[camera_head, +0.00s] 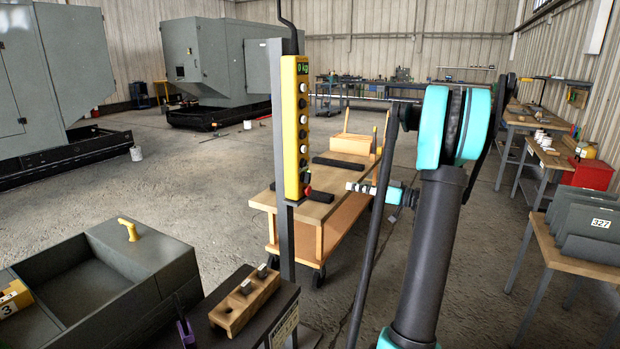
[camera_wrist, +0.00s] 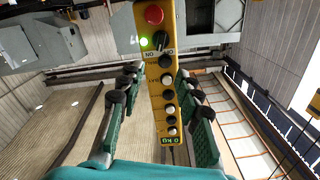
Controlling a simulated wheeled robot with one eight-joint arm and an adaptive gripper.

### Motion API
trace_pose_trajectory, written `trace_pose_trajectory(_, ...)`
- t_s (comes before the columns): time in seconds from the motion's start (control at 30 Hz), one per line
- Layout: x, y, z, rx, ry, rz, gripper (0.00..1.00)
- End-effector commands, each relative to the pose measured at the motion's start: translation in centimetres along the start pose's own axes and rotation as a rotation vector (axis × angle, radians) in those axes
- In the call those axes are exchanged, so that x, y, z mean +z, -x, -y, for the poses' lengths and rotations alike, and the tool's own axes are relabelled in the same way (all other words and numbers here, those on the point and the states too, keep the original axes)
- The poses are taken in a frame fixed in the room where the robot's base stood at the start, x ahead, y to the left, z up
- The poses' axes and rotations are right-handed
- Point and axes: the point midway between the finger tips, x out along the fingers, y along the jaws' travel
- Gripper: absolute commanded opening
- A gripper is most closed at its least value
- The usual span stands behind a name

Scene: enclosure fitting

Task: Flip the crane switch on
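The yellow crane control box (camera_head: 296,125) hangs upright against a grey post in the head view, with a lit "0 kg" display at its top. In the wrist view the box (camera_wrist: 168,95) appears upside down, with a red button (camera_wrist: 153,14) and a black rotary switch (camera_wrist: 161,41). A green light glows beside the switch near an "ON" label. I cannot tell which way the switch points. My gripper (camera_head: 355,188) is to the right of the box's lower end, apart from it. In the wrist view my gripper (camera_wrist: 158,76) is open and empty, its fingers either side of the box's outline.
A wooden cart (camera_head: 330,210) stands behind the post. A small stand with a wooden block (camera_head: 240,305) and a grey open bin (camera_head: 150,262) are at the front left.

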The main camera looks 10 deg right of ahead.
Motion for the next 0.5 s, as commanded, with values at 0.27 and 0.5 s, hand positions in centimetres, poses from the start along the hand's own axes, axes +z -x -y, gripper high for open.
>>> trace_pose_trajectory(0.27,0.1,-4.4,0.2,-0.004,-0.002,0.003,0.34)
trace_pose_trajectory(0.5,0.1,-9.2,0.2,-0.004,-0.003,0.004,0.34)
